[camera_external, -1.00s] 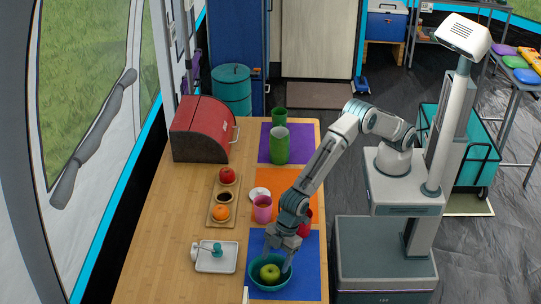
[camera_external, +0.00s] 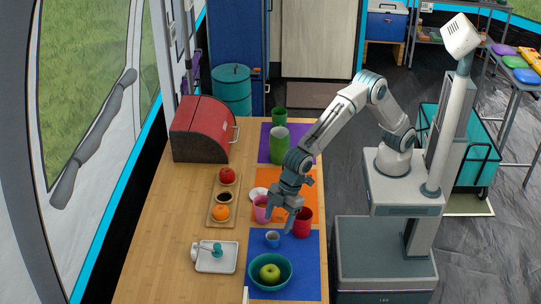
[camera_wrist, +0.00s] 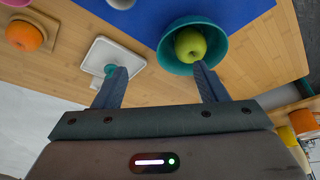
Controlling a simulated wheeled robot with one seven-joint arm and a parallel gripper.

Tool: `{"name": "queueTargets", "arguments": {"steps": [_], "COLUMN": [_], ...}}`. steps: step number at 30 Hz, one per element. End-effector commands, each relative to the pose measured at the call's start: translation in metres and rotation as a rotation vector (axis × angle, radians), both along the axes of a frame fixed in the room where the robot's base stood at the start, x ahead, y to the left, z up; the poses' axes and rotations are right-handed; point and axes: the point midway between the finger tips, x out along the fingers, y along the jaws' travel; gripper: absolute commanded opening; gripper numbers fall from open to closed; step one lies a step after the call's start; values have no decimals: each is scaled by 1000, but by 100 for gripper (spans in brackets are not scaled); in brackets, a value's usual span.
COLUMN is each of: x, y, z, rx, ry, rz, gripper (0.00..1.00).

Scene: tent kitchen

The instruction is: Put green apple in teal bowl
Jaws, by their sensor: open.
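The green apple (camera_external: 269,272) rests inside the teal bowl (camera_external: 286,284), which stands on the blue mat (camera_external: 310,262). In the wrist view the apple (camera_wrist: 190,43) also lies within the bowl (camera_wrist: 172,65). My gripper (camera_external: 279,220) is open and empty, raised above the table beyond the bowl, near the pink and red cups. Its two fingers are spread apart in the wrist view (camera_wrist: 158,85), and neither touches the apple.
A red cup (camera_external: 303,222) and a pink cup (camera_external: 261,210) are close to my gripper. A white tray (camera_external: 215,265) lies left of the bowl. A wooden tray (camera_external: 214,203) holds an orange and a red apple.

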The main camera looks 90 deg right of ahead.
Motion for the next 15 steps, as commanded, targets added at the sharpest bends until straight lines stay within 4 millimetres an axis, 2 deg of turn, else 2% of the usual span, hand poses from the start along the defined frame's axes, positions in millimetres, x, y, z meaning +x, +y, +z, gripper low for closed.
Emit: {"name": "queueTargets", "arguments": {"steps": [1, 3, 8, 9, 11, 15], "x": [6, 8, -6, -13, -25, -64], "y": [-33, -79, -178, -202, -237, -312], "z": [16, 31, 59, 64, 70, 79], "rx": [-5, -18, -40, -46, -52, -63], "ry": [-2, 6, 27, 34, 43, 69], "rz": [-45, -104, -241, -276, -328, -453], "gripper": [66, 66, 66, 66, 66, 66]}}
